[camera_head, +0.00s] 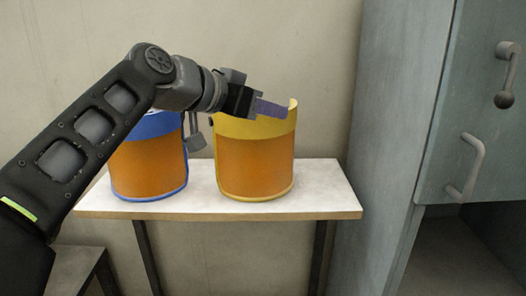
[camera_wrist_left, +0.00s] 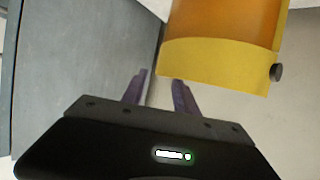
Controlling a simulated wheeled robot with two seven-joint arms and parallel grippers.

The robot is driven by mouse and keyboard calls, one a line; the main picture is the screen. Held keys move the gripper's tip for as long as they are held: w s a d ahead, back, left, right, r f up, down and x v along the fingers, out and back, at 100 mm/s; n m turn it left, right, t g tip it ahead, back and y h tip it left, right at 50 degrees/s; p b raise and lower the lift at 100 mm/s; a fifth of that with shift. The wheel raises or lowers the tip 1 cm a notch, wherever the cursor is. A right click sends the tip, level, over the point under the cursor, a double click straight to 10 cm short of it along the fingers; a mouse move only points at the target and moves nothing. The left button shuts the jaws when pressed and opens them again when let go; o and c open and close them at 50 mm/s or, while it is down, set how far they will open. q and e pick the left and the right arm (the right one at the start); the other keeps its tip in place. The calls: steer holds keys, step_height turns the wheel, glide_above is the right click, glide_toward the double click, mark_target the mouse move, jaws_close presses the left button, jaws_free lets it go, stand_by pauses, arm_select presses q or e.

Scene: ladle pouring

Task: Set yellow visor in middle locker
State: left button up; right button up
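The yellow visor (camera_head: 255,165), an orange curved shield with a yellow rim, stands upright on a white-topped table. In the left wrist view the visor (camera_wrist_left: 220,62) appears inverted, with a dark side knob. My left gripper (camera_head: 272,108) is at the visor's top rim, its purple fingers pointing right. In the left wrist view the fingers (camera_wrist_left: 159,88) are apart, and the visor's rim edge shows just beyond them; I cannot tell whether they touch it. The grey-blue locker (camera_head: 398,130) stands at the right. My right gripper is not in view.
A blue-rimmed orange visor (camera_head: 150,168) stands to the left on the same table (camera_head: 325,190), partly behind my left arm. The locker has a closed door with handles (camera_head: 468,168) and an open dark compartment (camera_head: 465,255) below it. The table's right end is clear.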

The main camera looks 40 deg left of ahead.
arm_select(q)
steer(key=p+x, duration=0.1)
steer(key=x, duration=0.4)
steer(key=shift+w, duration=0.15)
stand_by(0.3)
steer(key=c, duration=0.7)
steer(key=shift+f, duration=0.1)
jaws_close()
steer(key=shift+f, duration=0.1)
stand_by(0.3)
